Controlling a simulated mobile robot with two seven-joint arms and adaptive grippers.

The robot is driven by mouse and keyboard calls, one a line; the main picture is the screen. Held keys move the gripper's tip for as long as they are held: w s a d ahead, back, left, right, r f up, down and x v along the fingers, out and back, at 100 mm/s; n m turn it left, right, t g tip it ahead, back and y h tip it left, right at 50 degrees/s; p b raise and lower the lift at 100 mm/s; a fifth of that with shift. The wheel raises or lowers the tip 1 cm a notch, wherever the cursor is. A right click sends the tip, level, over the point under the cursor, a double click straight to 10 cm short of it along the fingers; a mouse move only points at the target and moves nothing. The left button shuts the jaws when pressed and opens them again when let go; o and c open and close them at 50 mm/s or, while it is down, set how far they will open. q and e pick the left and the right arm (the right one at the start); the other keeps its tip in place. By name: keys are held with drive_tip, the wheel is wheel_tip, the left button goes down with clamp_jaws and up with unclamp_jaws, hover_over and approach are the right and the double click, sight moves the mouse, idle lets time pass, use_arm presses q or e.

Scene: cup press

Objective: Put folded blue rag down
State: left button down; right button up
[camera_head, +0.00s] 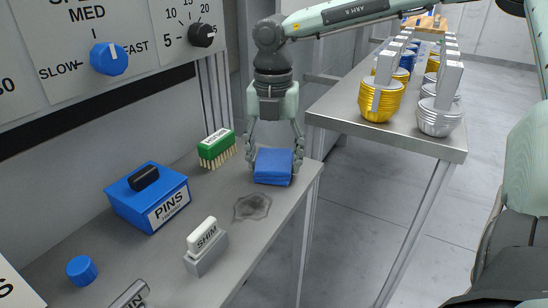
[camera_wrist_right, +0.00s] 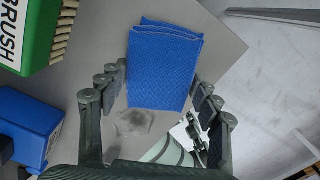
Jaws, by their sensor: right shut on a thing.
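The folded blue rag (camera_head: 273,167) is at the far right corner of the grey counter. I cannot tell whether it rests on the surface or hangs just above it. My right gripper (camera_head: 272,160) points down from above, shut on the rag, with one finger on each side. In the right wrist view the rag (camera_wrist_right: 163,68) shows flat and folded between the two fingers (camera_wrist_right: 163,95). My left gripper is not clearly in view.
A green brush (camera_head: 216,148) stands left of the rag, with a dark stain (camera_head: 252,207) in front. A blue PINS box (camera_head: 148,196), a SHIM block (camera_head: 205,247) and a blue cap (camera_head: 81,270) are nearer. A table (camera_head: 345,105) with stacked cups stands right, beyond a gap.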

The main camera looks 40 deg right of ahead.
sight(273, 161)
drive_tip(key=shift+f, duration=0.1)
drive_tip(key=o, duration=1.6)
drive_tip(key=shift+c, duration=0.2)
use_arm(q)
drive_tip(key=shift+s+r, duration=0.35)
drive_tip(key=shift+r, duration=0.2)
use_arm(e)
drive_tip(key=shift+r+p, duration=0.3)
drive_tip(key=shift+r, duration=0.05)
use_arm(q)
drive_tip(key=shift+w+f, duration=0.35)
drive_tip(key=shift+w, duration=0.05)
use_arm(e)
wheel_tip(273, 161, up, 12)
drive_tip(key=shift+f, duration=0.15)
use_arm(q)
drive_tip(key=shift+f, duration=0.1)
use_arm(e)
drive_tip(key=shift+a, duration=0.1)
